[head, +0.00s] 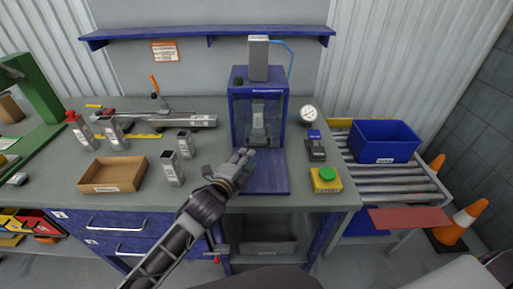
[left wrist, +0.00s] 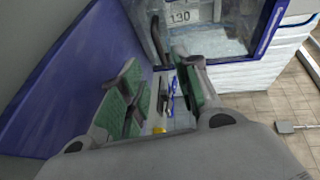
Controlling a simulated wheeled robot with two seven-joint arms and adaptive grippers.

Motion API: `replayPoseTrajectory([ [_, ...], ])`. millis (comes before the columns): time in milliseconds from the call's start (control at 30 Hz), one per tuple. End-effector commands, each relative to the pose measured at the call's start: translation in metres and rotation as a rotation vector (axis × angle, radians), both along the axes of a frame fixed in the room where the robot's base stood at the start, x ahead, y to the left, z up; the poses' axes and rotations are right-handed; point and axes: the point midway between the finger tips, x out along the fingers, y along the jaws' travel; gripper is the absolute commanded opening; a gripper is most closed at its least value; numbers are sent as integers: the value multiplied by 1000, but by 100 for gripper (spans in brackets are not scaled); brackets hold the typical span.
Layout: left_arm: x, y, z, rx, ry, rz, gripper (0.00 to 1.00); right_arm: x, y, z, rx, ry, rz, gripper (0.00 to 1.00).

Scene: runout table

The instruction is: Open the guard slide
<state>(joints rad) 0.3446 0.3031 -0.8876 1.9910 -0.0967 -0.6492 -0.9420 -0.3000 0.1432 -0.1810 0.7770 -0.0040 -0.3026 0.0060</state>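The blue press (head: 238,110) stands at the back of the bench, with a clear guard slide (head: 272,108) across its front. A grey part shows behind the guard. The guard's clear panel and blue frame (left wrist: 262,40) fill the top of the left wrist view. A dark upright handle-like piece (left wrist: 158,38) shows there beside the panel. My left gripper (head: 243,160) is in front of the press, low at the guard's left side. In the wrist view its green-padded fingers (left wrist: 155,92) are apart, with no object clearly held between them. My right gripper is not in view.
A blue plate (head: 265,182) extends in front of the press. A green button on a yellow box (head: 326,179) and a small blue-grey device (head: 316,146) stand to its right. Metal blocks (head: 172,168) and a cardboard tray (head: 113,174) are left. A blue bin (head: 384,140) sits on rollers.

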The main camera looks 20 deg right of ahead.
Motion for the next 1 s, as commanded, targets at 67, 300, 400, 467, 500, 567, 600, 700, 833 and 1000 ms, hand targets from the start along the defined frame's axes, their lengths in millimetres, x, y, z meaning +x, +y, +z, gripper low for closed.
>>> replayPoseTrajectory([
  [67,6,-5,0,-1,-2,-1,32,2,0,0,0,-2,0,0],
  [300,23,-19,-5,-1,0,0,32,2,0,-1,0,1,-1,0],
  [400,30,-25,-7,-1,1,-1,32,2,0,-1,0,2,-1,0],
  [467,34,-28,-7,-2,0,-1,32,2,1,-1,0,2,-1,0],
  [500,37,-30,-8,-2,0,-1,32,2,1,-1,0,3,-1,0],
  [567,41,-33,-9,-1,-1,0,32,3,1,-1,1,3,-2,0],
  [600,44,-35,-10,0,0,0,32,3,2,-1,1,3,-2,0],
  [700,50,-41,-11,-1,1,-1,32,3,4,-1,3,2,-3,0],
  [833,58,-48,-13,-2,0,-1,32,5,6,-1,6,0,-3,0],
  [1000,66,-54,-16,-1,1,0,32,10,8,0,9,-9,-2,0],
])
